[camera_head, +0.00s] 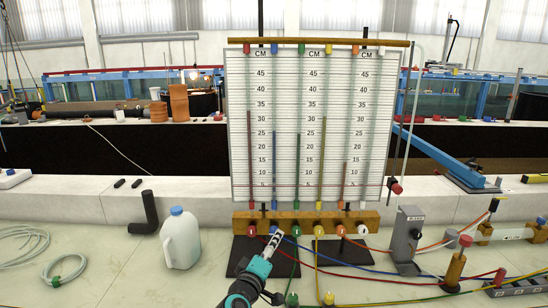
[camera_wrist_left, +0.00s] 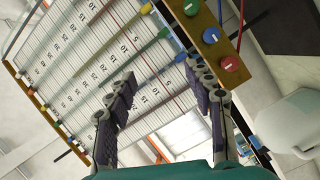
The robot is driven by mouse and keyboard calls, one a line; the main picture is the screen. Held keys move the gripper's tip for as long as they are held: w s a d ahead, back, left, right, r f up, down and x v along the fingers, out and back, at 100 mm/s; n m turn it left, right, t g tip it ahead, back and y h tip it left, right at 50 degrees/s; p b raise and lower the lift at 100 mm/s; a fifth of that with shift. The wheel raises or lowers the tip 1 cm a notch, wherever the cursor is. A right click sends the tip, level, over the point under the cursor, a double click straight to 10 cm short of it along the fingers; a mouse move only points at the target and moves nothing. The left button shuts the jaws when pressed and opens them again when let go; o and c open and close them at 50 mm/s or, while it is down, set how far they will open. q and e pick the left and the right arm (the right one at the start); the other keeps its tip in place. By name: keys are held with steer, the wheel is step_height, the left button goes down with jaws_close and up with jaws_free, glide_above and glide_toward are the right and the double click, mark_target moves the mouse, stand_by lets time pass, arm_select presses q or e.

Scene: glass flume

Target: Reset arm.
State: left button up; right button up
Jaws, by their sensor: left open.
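My left gripper (camera_head: 275,238) comes in from the bottom of the head view. Its fingers reach up towards the wooden bar (camera_head: 345,219) with coloured knobs, close to the lower left part of the measuring board (camera_head: 238,130). In the left wrist view the fingers of my left gripper (camera_wrist_left: 162,82) are spread apart. I see nothing held between them, only the scaled board (camera_wrist_left: 80,60) beyond. A red knob (camera_wrist_left: 230,64) and a green knob (camera_wrist_left: 192,8) on the bar show near the right finger. I cannot tell if the gripper touches the bar. My right gripper is not in view.
A white jug (camera_head: 181,240) with a blue cap and a black elbow pipe (camera_head: 147,215) stand left of the arm. Coloured hoses (camera_head: 400,280) run across the table at right, beside a grey device (camera_head: 406,240). Coiled tubing (camera_head: 65,270) lies at far left.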

arm_select(q)
steer(key=s+a+f+m+g+y, duration=0.2)
steer(key=s+a+f+m+g, duration=0.1)
steer(key=s, duration=0.7)
steer(key=s+a+f+m+g+y, duration=0.1)
steer(key=s+a+f+m+g, duration=0.2)
steer(key=s+a+f, duration=0.2)
steer(key=s+a+f+m+g+y, duration=0.2)
steer(key=s+a+f, duration=0.3)
steer(key=s+a, duration=0.4)
steer(key=s+m+g, duration=0.1)
steer(key=s, duration=0.4)
steer(key=shift+s+a+y, duration=0.15)
steer(key=shift+s+y, duration=0.15)
steer(key=shift+s, duration=0.1)
